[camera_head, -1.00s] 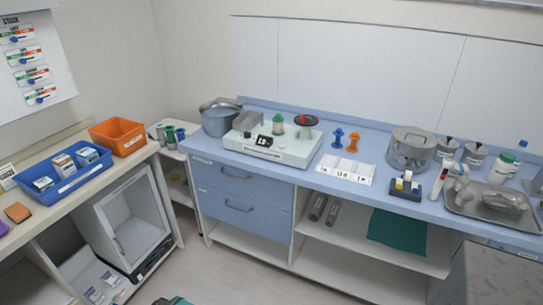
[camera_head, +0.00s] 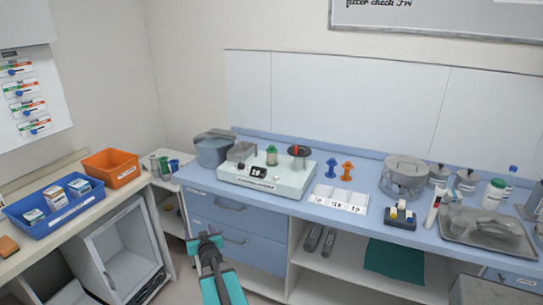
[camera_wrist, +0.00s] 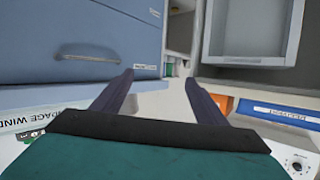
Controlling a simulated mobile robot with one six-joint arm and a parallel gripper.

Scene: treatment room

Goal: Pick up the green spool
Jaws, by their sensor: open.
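A small green spool (camera_head: 271,156) stands upright on the pale bandage-winding machine (camera_head: 240,177), on the blue counter at the centre of the head view. I cannot pick out the spool in the wrist view. My gripper (camera_head: 208,243) is open and empty in front of the blue drawers, lower than the counter top and well apart from the spool. In the wrist view, its two dark fingers (camera_wrist: 158,85) are spread with nothing between them.
A grey pot (camera_head: 212,150) stands left of the machine; a dark reel with a red top (camera_head: 299,155) sits on it. Blue (camera_head: 331,168) and orange (camera_head: 347,171) spools stand to the right behind a white labelled tray (camera_head: 338,198). Drawer handles (camera_wrist: 88,57) protrude near my gripper.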

